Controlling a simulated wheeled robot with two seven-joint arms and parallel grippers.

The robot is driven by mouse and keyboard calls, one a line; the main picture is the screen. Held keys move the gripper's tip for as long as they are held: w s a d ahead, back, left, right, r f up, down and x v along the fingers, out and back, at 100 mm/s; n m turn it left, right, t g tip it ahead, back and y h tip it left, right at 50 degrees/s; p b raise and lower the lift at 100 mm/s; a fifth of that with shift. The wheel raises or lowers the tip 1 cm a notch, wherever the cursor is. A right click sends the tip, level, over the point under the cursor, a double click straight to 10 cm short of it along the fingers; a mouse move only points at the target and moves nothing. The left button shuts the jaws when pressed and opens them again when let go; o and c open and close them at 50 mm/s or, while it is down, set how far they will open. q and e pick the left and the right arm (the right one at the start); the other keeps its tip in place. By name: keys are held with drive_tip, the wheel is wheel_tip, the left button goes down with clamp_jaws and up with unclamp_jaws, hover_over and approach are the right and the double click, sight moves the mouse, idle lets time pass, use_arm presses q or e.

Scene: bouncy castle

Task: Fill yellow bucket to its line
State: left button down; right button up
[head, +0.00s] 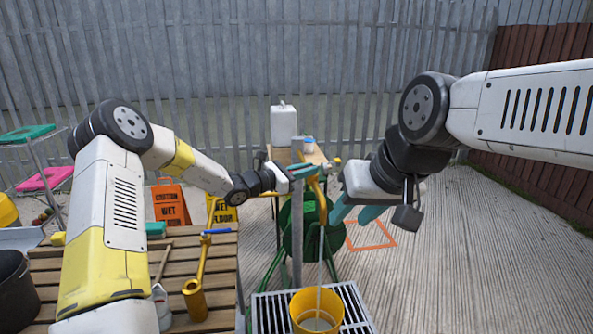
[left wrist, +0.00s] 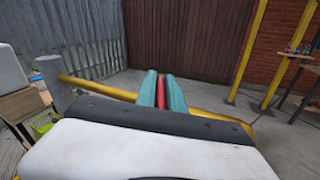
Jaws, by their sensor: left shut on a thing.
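The yellow bucket (head: 296,308) stands upright on a metal floor grate. A thin pale stream (head: 319,270) runs down into it, and liquid shows inside; I cannot make out the fill line. My left gripper (head: 303,171) is at the yellow pipe (head: 318,190) above the bucket. In the left wrist view its teal fingers (left wrist: 161,92) are shut on a narrow red piece (left wrist: 160,90), seemingly a tap handle. My right gripper (head: 355,212) hangs empty to the right of the pipe, its teal fingers apart.
The grate (head: 358,308) lies around the bucket. A green hose reel (head: 300,225) and a small table with a white canister (head: 284,126) stand behind. Concrete at the right is clear.

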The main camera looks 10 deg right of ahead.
use_arm(q)
drive_tip(key=c, duration=1.5)
unclamp_jaws()
drive_tip(key=shift+v, duration=3.9)
